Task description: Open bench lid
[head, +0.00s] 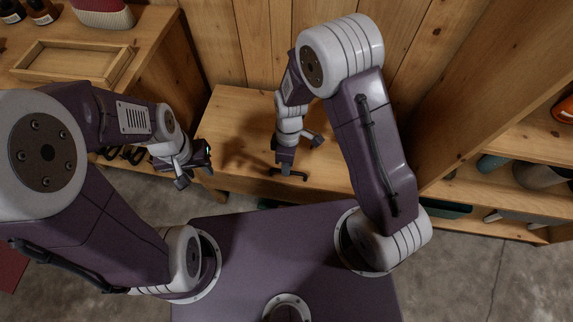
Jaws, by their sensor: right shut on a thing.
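The bench (235,110) is a low pine box against the back wall, and its planked lid lies flat, looking closed. My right gripper (288,175) points down at the lid's front edge, near the middle of the bench, and is shut on the lid there. The exact grip is small and dark, partly hidden by the wrist. My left gripper (207,158) hangs off the bench's left front corner, apart from the lid. Its fingers are too small and dark to show how far apart they are.
A pine cabinet (150,30) with a shallow wooden tray (72,63), bottles and a basket stands at left. An open pine shelf (530,140) with vessels stands at right. Concrete floor (470,265) lies in front.

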